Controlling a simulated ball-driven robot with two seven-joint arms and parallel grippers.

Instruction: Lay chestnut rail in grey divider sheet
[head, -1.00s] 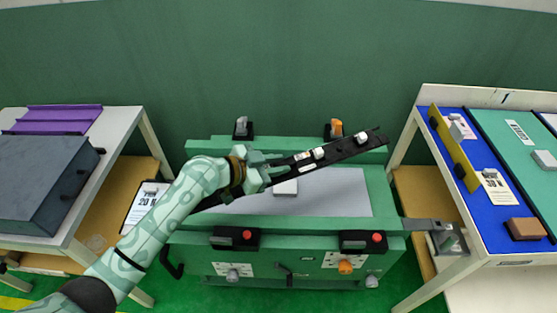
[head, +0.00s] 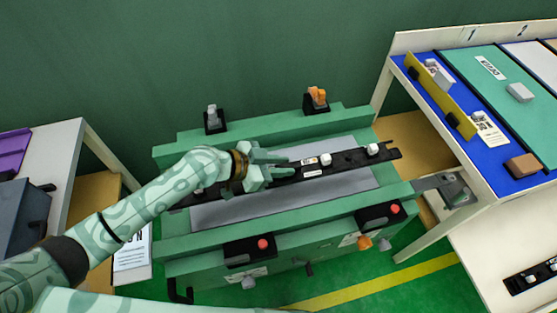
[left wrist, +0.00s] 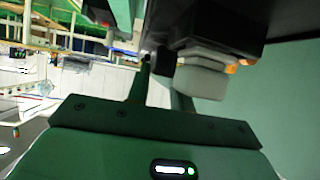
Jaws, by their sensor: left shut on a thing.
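A long dark, nearly black rail (head: 345,161) with several pale clips is in my left gripper. I see no chestnut colour on it. It lies lengthwise over the grey sheet (head: 330,192) on the green bench, roughly in line with it, and its right end passes the sheet's edge. I cannot tell whether it touches the sheet. My left gripper (head: 282,167) is shut on the rail left of its middle and hides part of it. In the left wrist view the rail (left wrist: 225,28) is a dark mass beside a pale clip (left wrist: 188,78). My right gripper is not in view.
Clamps with a grey (head: 212,118) and an orange (head: 317,98) lever stand on the bench's back edge. Red-buttoned black blocks (head: 248,250) line its front. At right, a table holds a yellow rail (head: 436,90) and a brown block (head: 523,165) on a blue mat (head: 483,168).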

